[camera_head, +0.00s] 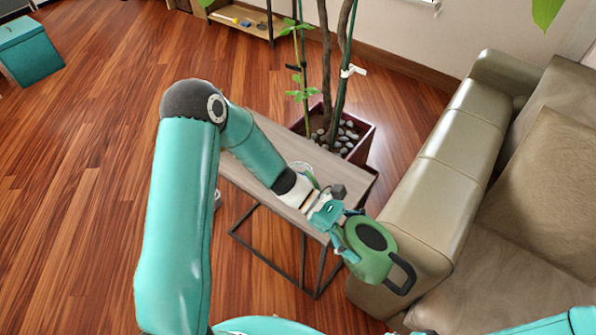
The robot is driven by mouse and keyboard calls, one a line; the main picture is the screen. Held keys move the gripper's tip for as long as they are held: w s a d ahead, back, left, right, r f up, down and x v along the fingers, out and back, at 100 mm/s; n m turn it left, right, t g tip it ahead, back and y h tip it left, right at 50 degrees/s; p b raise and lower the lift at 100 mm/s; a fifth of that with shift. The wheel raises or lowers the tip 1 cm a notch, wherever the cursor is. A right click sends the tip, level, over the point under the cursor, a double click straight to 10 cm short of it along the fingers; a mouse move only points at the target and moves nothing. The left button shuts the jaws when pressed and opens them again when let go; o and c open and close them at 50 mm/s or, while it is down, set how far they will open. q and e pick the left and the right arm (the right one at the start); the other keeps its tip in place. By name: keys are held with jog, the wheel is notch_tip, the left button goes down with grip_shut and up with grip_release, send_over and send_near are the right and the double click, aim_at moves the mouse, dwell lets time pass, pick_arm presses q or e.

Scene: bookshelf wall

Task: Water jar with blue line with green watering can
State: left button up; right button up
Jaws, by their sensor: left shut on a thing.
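My left arm reaches in from the left across the small table. My left gripper (338,232) is shut on the green watering can (366,262). The can is round, with a dark oval top and a black handle on its right. It is held in the air by the table's right end, near the sofa arm. A small pale round rim (300,167) shows on the table behind my forearm; it may be a jar, mostly hidden. I cannot make out a blue line on it. My right gripper is not in view.
The narrow wooden side table (262,181) has a thin black frame. A dark red planter (358,150) with stones and a tall plant stands behind it. A beige sofa (440,185) is close on the right. Open wooden floor (90,160) lies left; a teal box (28,50) sits far left.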

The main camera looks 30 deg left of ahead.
aim_at(389, 256)
pick_arm(q)
jog(key=shift+s+d+r+p, duration=0.15)
jog(key=shift+s+d+r, duration=0.4)
jog(key=shift+d, duration=0.6)
jog(key=shift+s+d+r+p, duration=0.25)
jog(key=shift+d+r, duration=0.5)
jog(key=shift+d, duration=0.45)
jog(key=shift+s+d+r+p, duration=0.1)
jog(key=shift+s+d+r, duration=0.45)
jog(key=shift+d, duration=0.6)
jog(key=shift+w+r, duration=0.1)
jog(key=shift+w, duration=0.05)
